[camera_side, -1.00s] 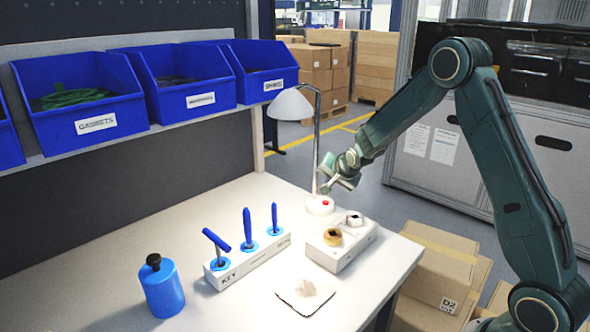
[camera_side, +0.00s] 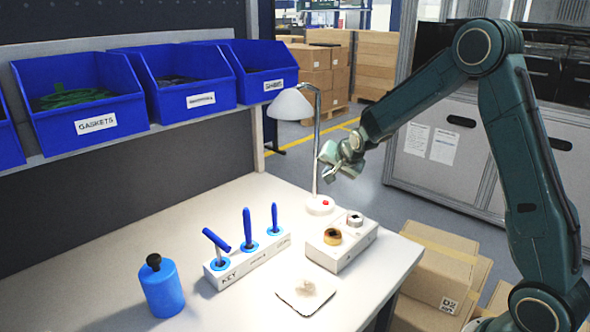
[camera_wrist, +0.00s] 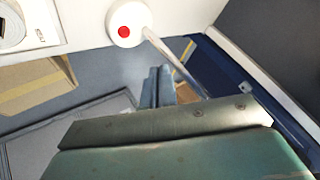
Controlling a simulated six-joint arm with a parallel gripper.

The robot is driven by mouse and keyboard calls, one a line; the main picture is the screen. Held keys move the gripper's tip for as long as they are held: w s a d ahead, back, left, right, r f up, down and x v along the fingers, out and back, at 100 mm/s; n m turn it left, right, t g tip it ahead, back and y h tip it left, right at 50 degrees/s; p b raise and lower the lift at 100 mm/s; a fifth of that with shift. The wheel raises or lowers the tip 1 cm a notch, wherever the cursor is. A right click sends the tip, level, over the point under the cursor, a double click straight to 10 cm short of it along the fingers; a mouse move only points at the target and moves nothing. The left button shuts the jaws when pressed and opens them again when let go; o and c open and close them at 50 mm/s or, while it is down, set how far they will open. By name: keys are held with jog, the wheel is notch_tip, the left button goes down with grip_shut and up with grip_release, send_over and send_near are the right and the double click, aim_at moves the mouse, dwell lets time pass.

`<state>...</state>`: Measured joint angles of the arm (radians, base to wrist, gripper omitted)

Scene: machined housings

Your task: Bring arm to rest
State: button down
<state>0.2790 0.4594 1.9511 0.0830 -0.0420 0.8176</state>
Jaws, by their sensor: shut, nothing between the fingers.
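My gripper (camera_side: 328,168) is shut and empty. In the side view it is in the air above the back right part of the white bench (camera_side: 150,245), level with the lamp post and apart from everything on the bench. My wrist and forearm reach in from the right. In the wrist view my shut fingers (camera_wrist: 160,82) point over the floor beyond the bench, near the lamp's base (camera_wrist: 128,24).
A lamp (camera_side: 290,104) stands near the bench's back edge. A white block (camera_side: 345,250) holds two round parts. A tool rack (camera_side: 235,265) holds blue-handled tools. Blue bins (camera_side: 85,105) hang left. Cartons (camera_side: 440,270) stand right.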

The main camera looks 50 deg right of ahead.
jog(key=s+a+r+n+y, duration=0.1)
jog(key=s+a+r+n, duration=0.2)
jog(key=s+a+r, duration=0.4)
jog(key=s+a+r+n+g+y, duration=0.1)
jog(key=s+a+n, duration=0.2)
jog(key=s, duration=0.6)
jog(key=s+a+r+n, duration=0.2)
jog(key=s+a+n, duration=0.1)
jog(key=s, duration=0.7)
jog(key=s+a+r+n+g+y, duration=0.1)
jog(key=s+a+n, duration=0.3)
jog(key=s, duration=0.5)
jog(key=shift+s+a+r+g+y, duration=0.2)
jog(key=shift+a+r+g+y, duration=0.1)
jog(key=shift+r, duration=0.4)
jog(key=c, duration=2.1)
grip_release()
